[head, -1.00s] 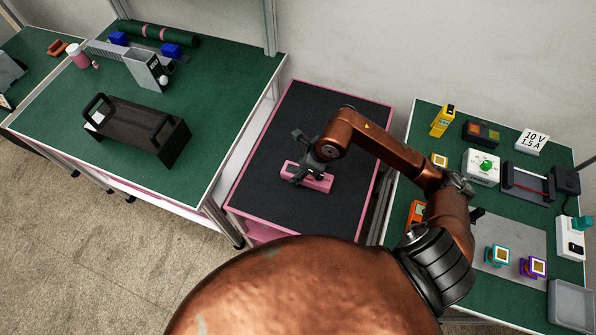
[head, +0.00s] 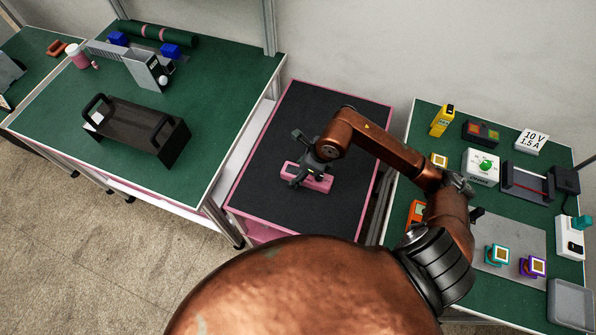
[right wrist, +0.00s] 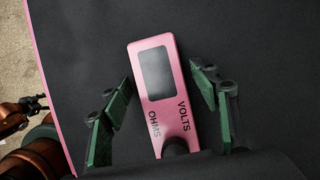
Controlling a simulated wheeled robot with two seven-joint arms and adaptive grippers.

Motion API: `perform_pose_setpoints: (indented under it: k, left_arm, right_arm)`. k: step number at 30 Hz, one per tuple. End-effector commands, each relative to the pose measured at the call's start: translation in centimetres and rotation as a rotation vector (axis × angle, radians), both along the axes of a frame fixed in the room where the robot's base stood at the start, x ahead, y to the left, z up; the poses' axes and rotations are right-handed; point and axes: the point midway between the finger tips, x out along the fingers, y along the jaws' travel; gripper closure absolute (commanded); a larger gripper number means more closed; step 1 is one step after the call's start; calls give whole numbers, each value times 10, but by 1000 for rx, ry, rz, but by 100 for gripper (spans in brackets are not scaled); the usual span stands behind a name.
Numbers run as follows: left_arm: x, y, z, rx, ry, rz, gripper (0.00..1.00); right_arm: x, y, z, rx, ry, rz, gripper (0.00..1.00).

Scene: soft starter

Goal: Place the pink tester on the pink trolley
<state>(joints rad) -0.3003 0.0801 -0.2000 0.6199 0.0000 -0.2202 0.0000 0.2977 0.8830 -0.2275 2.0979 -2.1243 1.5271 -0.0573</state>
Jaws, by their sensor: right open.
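The pink tester (head: 319,182) lies flat on the dark top of the pink trolley (head: 270,205). In the right wrist view the tester (right wrist: 162,85) shows its grey screen and the words VOLTS and OHMS. My right gripper (head: 297,176) is directly over the tester in the head view. Its green-padded fingers in the right wrist view (right wrist: 165,112) stand open on both sides of the tester, with gaps between. The near end of the tester is partly hidden by the gripper. My left gripper is not in view.
A green table (head: 215,150) with a black handled tray (head: 135,125) stands left of the trolley. A right-hand green table (head: 425,130) holds a yellow meter (head: 441,121), a white box with a green knob (head: 481,167) and other devices. The trolley top around the tester is clear.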

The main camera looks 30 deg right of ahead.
Motion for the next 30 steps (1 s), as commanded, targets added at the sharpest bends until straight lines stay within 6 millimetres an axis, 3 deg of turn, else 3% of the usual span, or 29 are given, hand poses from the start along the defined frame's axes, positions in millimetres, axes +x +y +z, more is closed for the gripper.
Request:
perform_pose_setpoints:
  k: [15, 21, 30]
  left_arm:
    - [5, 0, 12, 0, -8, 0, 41]
    - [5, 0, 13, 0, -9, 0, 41]
    - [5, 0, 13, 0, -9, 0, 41]
  right_arm:
    - [-27, -25, 90, -4, -4, 0, 44]
    - [-32, -29, 106, -2, -1, 0, 44]
    - [-33, -30, 108, -1, -1, 1, 44]
